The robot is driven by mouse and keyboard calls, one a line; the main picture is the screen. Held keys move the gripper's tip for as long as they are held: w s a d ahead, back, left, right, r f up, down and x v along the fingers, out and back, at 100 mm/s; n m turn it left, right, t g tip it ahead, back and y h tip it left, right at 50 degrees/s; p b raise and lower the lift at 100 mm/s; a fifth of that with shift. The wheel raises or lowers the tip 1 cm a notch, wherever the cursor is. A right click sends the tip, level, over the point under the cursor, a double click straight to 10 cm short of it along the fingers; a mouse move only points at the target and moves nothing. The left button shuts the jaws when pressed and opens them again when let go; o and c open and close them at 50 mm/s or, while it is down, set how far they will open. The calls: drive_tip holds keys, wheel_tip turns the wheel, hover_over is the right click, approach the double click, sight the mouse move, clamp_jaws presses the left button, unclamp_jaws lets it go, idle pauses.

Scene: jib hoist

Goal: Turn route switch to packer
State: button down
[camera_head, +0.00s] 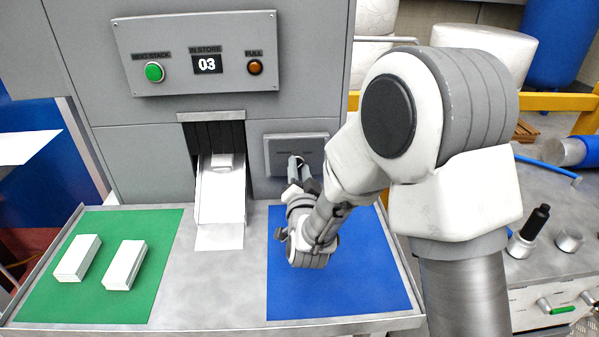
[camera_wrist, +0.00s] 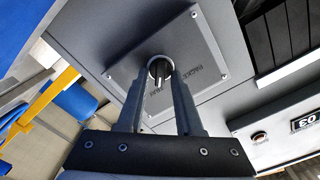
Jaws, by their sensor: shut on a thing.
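The route switch (camera_wrist: 158,68) is a dark round knob on a small grey plate (camera_wrist: 195,48) with lettering, fixed to the grey machine front. In the head view the plate (camera_head: 315,150) sits right of the chute, above the blue mat. My gripper (camera_wrist: 157,82) is shut on the switch knob, with one finger on each side of it in the wrist view. In the head view my gripper (camera_head: 297,165) reaches the plate from below, and it hides most of the knob.
A chute (camera_head: 220,200) with a white piece opens left of the plate. A green mat (camera_head: 165,225) with two white blocks lies left, a blue mat (camera_head: 340,295) right. Above is a panel (camera_head: 195,80) with a green button, "03" display and orange lamp.

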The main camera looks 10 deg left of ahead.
drive_tip(key=shift+s+a+n+b, duration=0.15)
drive_tip(key=shift+n+b, duration=1.9)
drive_tip(key=shift+n, duration=2.2)
drive_tip(key=shift+w+a+n+b, duration=0.15)
drive_tip(key=shift+n+b, duration=1.9)
drive_tip(key=shift+n, duration=2.2)
drive_tip(key=shift+s, duration=0.1)
drive_tip(key=c, duration=0.6)
unclamp_jaws()
